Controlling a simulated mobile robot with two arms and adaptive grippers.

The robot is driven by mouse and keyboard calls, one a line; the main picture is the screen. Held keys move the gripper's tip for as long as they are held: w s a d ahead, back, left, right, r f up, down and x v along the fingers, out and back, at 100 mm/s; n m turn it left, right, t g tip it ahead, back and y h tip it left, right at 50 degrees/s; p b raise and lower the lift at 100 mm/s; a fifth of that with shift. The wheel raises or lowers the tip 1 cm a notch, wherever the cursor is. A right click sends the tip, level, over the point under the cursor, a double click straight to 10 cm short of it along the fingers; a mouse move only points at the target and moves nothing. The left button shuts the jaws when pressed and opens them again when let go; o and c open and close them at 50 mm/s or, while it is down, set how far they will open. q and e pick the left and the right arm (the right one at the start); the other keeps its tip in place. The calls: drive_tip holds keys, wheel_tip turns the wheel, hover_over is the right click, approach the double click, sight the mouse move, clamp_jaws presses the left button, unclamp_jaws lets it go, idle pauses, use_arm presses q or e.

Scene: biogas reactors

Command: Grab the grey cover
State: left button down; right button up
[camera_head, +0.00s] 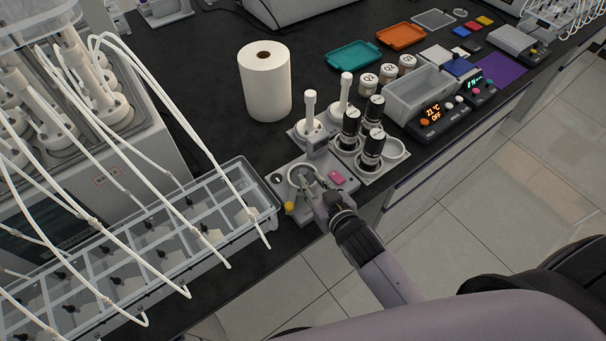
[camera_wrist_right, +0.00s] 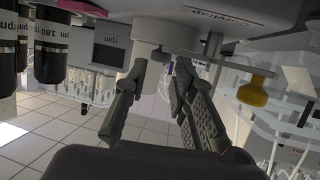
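I cannot single out a grey cover with certainty. My right gripper (camera_head: 306,180) is over the small grey device (camera_head: 282,190) at the bench's front edge, by its round ring. The device has a yellow knob (camera_head: 290,207) and a pink button (camera_head: 337,178). The upside-down right wrist view shows the two gripper fingers (camera_wrist_right: 160,72) apart. A pale round part (camera_wrist_right: 151,32) of the device is close beyond the fingertips; contact cannot be made out. The yellow knob (camera_wrist_right: 252,92) also shows there. My left gripper is not in view.
Stemmed white pieces (camera_head: 309,118) and black-labelled bottles (camera_head: 372,150) stand close behind the device. A clear compartment tray (camera_head: 262,222) with tubes lies to the left. A paper roll (camera_head: 266,85) and a grey bin (camera_head: 400,108) stand further back. Dark bench is free around the roll.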

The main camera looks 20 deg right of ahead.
sight(304, 173)
drive_tip(key=p+x, duration=0.1)
drive_tip(key=x, duration=0.3)
drive_tip(key=shift+w, duration=0.2)
drive_tip(key=shift+s+r, duration=0.1)
drive_tip(key=shift+c, duration=0.4)
clamp_jaws()
